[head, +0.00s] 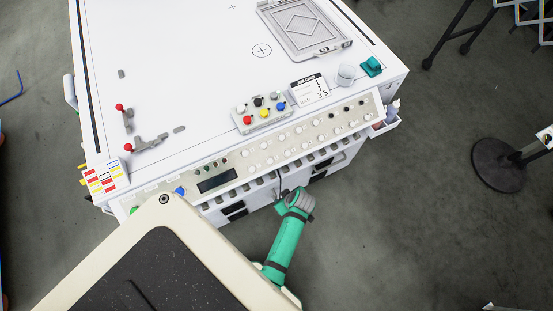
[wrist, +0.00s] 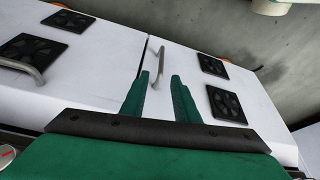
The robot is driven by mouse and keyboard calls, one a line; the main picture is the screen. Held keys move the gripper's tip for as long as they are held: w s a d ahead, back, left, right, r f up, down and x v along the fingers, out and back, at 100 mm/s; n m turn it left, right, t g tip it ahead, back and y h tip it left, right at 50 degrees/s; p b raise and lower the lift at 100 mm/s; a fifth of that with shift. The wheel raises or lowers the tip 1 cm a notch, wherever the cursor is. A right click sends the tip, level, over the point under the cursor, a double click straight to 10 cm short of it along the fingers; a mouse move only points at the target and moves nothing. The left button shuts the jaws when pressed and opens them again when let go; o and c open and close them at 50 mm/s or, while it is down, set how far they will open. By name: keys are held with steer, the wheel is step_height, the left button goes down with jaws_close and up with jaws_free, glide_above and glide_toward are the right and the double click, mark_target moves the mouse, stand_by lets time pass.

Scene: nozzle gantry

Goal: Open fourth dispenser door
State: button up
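In the wrist view, a white cabinet door (wrist: 190,90) with a grey bar handle (wrist: 160,67) lies ahead of my gripper (wrist: 160,76). My gripper's two green fingers are apart and empty, with the handle beyond and between their tips. I cannot tell whether they touch it. A second white door (wrist: 85,65) with its own handle (wrist: 22,68) is to the left, across a dark seam. Both doors look closed. In the head view, the door fronts (head: 325,170) are partly seen below the control panel, and my fingertips are hidden. Which door counts as fourth is not marked.
Black vent grilles (wrist: 226,104) sit on the doors. A round-based stand (head: 503,165) is at right. Floor before the doors is clear.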

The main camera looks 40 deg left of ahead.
mark_target(276, 197)
steer(key=x, duration=1)
steer(key=shift+s+a+f, duration=0.15)
steer(key=shift+a+f, duration=0.15)
steer(key=shift+f, duration=0.05)
jaws_close()
